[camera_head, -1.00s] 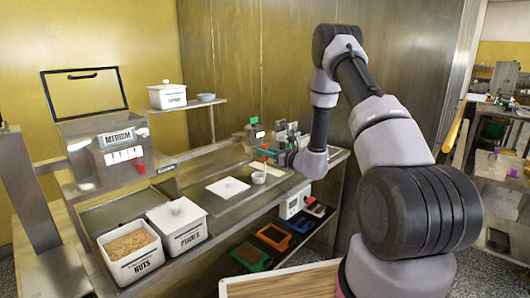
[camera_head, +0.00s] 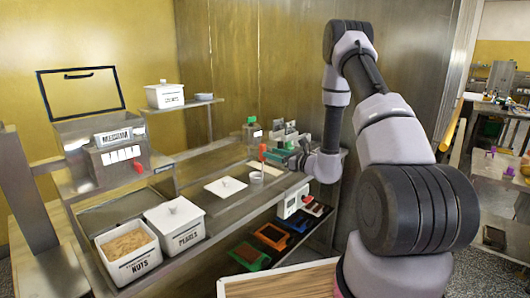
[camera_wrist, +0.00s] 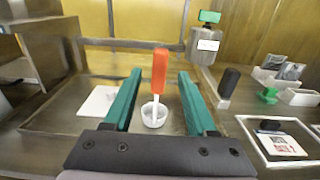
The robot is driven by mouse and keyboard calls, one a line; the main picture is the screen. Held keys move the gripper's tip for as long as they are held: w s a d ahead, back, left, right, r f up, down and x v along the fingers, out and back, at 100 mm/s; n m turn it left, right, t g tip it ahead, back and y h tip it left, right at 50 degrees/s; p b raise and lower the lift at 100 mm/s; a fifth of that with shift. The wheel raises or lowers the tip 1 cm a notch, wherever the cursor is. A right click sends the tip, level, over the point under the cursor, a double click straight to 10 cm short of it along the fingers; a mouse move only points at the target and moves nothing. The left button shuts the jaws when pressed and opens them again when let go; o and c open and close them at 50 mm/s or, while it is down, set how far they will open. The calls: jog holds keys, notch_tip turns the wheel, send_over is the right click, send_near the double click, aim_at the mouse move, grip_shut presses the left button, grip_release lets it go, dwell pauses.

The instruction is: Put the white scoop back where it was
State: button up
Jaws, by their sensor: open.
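A tool with an orange-red handle (camera_wrist: 160,72) and a white lower part stands nearly upright in a small pale round bowl (camera_wrist: 155,117) on the metal counter. I take it for the white scoop; its lower end is partly hidden in the bowl. In the head view the red handle (camera_head: 262,151) rises above the bowl (camera_head: 256,177). My gripper (camera_wrist: 160,76) has its two teal fingers apart, one on each side of the handle in the wrist view, with gaps on both sides. I cannot tell how deep the handle sits between them. It also shows small in the head view (camera_head: 276,156).
The nuts bin (camera_head: 127,251) and a lidded bin (camera_head: 175,225) stand at front left. A device with a green top (camera_wrist: 207,40) and small trays (camera_wrist: 298,97) are at the right.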

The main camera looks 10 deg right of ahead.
jog(key=v, duration=0.6)
jog(key=s+a+r+n+g+y, duration=0.2)
jog(key=s+a+r+n+g, duration=0.4)
jog(key=s+r+n, duration=0.25)
jog(key=s+a+r+n+g+y, duration=0.1)
jog(key=s+a+r+n+g, duration=0.55)
jog(key=r, duration=0.35)
jog(key=s+d+r+n+t+h, duration=0.2)
jog(key=s+d+r+n+h, duration=0.2)
jog(key=s, duration=0.3)
jog(key=s+d+r+n+t+h, duration=0.3)
jog(key=s+d+r+n+h, duration=0.2)
jog(key=s+d+r+h, duration=0.1)
jog(key=shift+s+n+h, duration=0.3)
jog(key=shift+s+h, duration=0.4)
jog(key=shift+s, duration=0.5)
jog(key=shift+a, duration=0.1)
